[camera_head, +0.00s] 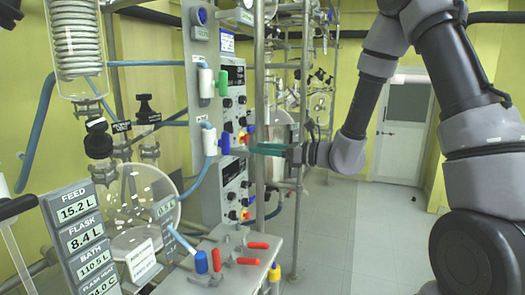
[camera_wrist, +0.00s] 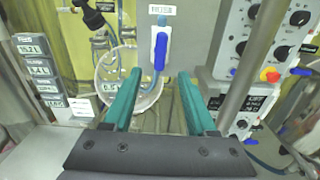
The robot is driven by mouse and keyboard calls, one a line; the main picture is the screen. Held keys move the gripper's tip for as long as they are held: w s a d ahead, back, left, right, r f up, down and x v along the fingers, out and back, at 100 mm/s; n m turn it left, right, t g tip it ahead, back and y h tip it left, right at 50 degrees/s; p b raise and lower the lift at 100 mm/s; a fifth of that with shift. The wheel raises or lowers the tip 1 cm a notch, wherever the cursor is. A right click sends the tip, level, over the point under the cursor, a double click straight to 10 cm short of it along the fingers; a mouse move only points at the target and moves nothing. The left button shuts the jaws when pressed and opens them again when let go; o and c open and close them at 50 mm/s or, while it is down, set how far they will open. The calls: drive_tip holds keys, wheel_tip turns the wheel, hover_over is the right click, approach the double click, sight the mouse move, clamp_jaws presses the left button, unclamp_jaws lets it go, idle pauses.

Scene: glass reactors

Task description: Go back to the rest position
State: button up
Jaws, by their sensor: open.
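My gripper (camera_head: 268,149) has teal fingers and reaches left from my arm, in front of the reactor frame. In the wrist view my gripper (camera_wrist: 158,76) is open, with its two fingers apart and nothing held between them. A blue valve handle (camera_head: 224,143) on a white body is just left of the fingertips in the head view. The blue handle (camera_wrist: 160,54) hangs down beyond the gap between the fingers in the wrist view. I see no contact between fingers and handle.
A green-handled valve (camera_head: 223,83) is above the blue one. Control boxes (camera_head: 236,188) with knobs stand behind metal posts. A round glass flask (camera_head: 138,210) and a display panel (camera_head: 84,236) are at left. A bench with red handles (camera_head: 249,261) is below. Floor (camera_head: 345,235) is clear at right.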

drive_tip(key=s+d+r+n+g+h, duration=0.2)
drive_tip(key=s+d+r+n+g, duration=0.15)
drive_tip(key=s+n, duration=0.25)
drive_tip(key=s+d+r+n+g+h, duration=0.25)
drive_tip(key=s+r+n, duration=0.2)
drive_tip(key=s, duration=0.25)
drive_tip(key=s+d+r+n+t+h, duration=0.1)
drive_tip(key=s+d+n+t+h, duration=0.1)
drive_tip(key=d, duration=0.5)
drive_tip(key=s+d+r+n+t+h, duration=0.2)
drive_tip(key=d+n+t+h, duration=0.1)
drive_tip(key=d+h, duration=0.2)
drive_tip(key=s+d+r+n+t+h, duration=0.2)
drive_tip(key=d+h, duration=0.1)
drive_tip(key=d, duration=0.7)
